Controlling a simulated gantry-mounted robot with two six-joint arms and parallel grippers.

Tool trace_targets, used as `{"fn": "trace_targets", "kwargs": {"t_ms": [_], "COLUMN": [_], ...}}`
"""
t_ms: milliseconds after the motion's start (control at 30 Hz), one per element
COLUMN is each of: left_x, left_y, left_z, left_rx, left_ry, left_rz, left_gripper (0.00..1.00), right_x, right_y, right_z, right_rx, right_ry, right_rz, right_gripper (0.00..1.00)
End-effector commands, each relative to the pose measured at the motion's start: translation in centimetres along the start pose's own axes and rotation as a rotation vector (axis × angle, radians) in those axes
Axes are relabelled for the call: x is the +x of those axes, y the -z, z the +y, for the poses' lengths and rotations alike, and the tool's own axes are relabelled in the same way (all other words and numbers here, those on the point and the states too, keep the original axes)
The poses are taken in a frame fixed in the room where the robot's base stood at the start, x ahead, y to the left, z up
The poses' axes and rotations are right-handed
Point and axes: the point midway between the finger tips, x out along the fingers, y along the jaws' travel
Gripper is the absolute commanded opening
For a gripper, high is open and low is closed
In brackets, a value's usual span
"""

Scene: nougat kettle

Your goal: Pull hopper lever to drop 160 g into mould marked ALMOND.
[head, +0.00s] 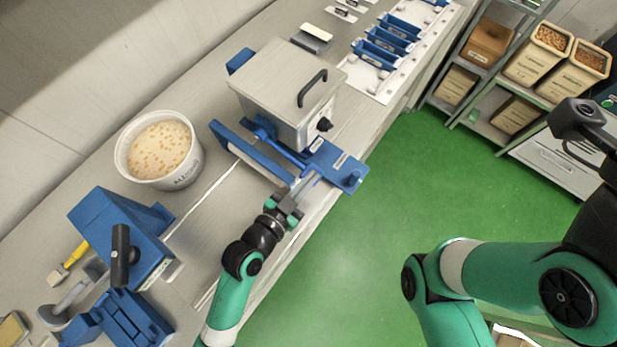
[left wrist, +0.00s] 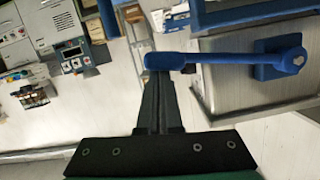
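The grey hopper box (head: 285,90) with a black top handle stands on the bench in a blue frame. Its blue lever (head: 284,146) runs along the front; in the left wrist view the lever (left wrist: 225,61) is a bar from a pivot block to a rounded end. My left gripper (head: 304,183) reaches that end, and its fingers (left wrist: 158,75) look closed on it. Several blue moulds (head: 385,45) sit on a white board at the back; their labels are too small to read, so I cannot tell which is ALMOND.
A white tub of nut mix (head: 160,150) stands left of the hopper. A blue device (head: 115,235) with a black handle is at the front left. A blue plate (head: 335,165) juts past the bench edge. Shelves with bins (head: 540,55) stand at the right, beyond green floor.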

Motion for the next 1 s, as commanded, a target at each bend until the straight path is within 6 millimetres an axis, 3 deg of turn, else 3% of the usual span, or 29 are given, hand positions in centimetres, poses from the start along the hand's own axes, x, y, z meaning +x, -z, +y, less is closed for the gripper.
{"fn": "trace_targets", "kwargs": {"t_ms": [33,167,367,433,700,1000], "left_x": [0.0,-0.2,-1.2,-2.5,-8.6,-11.0], "left_y": [-0.7,0.2,4.5,3.6,3.7,3.9], "left_z": [0.2,0.2,0.1,0.2,0.2,0.3], "left_rx": [-0.001,0.000,0.000,-0.001,0.000,0.001], "left_ry": [-0.005,-0.006,-0.005,-0.003,-0.001,-0.002], "left_rz": [-0.017,-0.017,-0.008,-0.009,-0.004,-0.001], "left_gripper": [0.00,0.00,0.00,0.00,0.00,0.00], "right_x": [0.0,0.6,3.5,2.9,2.7,2.6], "right_y": [0.0,0.6,3.2,2.8,2.5,2.4], "right_z": [0.0,0.0,0.0,0.0,0.0,0.0], "right_rx": [0.000,0.000,0.000,0.000,0.000,0.000], "right_ry": [0.000,0.000,0.000,0.000,0.000,0.000], "right_rz": [0.000,0.000,0.000,0.002,0.000,0.000], "right_gripper": [0.00,0.00,0.00,0.00,0.00,0.00]}}
